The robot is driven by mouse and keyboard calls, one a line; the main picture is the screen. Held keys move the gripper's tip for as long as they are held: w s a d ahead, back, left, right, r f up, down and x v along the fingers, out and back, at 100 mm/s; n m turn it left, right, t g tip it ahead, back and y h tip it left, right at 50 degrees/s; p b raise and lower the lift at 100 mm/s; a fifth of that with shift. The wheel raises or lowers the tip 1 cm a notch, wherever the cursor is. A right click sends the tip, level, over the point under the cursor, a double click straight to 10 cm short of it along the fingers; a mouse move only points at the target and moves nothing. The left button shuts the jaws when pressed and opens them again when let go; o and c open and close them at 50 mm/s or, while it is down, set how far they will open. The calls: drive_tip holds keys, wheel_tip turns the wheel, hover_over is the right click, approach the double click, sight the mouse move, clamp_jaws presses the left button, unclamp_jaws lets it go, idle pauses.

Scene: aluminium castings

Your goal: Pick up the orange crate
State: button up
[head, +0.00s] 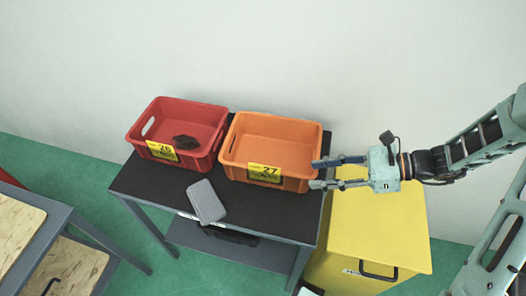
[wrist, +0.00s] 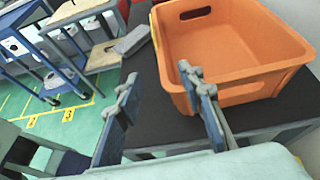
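The orange crate (head: 272,131) stands upright on the right part of a black-topped table (head: 143,183). It carries a yellow label marked 27 on its front and looks empty. In the wrist view the crate (wrist: 225,77) fills the upper right, with a handle hole in its wall. My gripper (head: 317,174) is open, at the crate's right front corner in the head view. In the wrist view my gripper (wrist: 158,83) shows its two fingers spread, one close to the crate's wall. I cannot tell if that finger touches it. Nothing is between the fingers.
A red crate (head: 190,112) marked 26, with a brown thing inside, stands left of the orange one. A grey flat object (head: 206,202) lies at the table's front. A yellow cabinet (head: 385,235) stands to the right. A wooden-topped bench (head: 18,222) is at lower left.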

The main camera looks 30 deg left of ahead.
sight(279, 172)
drive_tip(key=x, duration=0.4)
drive_tip(key=r+x, duration=0.1)
drive_tip(key=x, duration=0.7)
drive_tip(key=shift+s+a+r+b, duration=0.1)
drive_tip(key=shift+a+b, duration=0.2)
drive_tip(key=shift+a, duration=0.4)
clamp_jaws()
drive_tip(key=shift+y, duration=0.3)
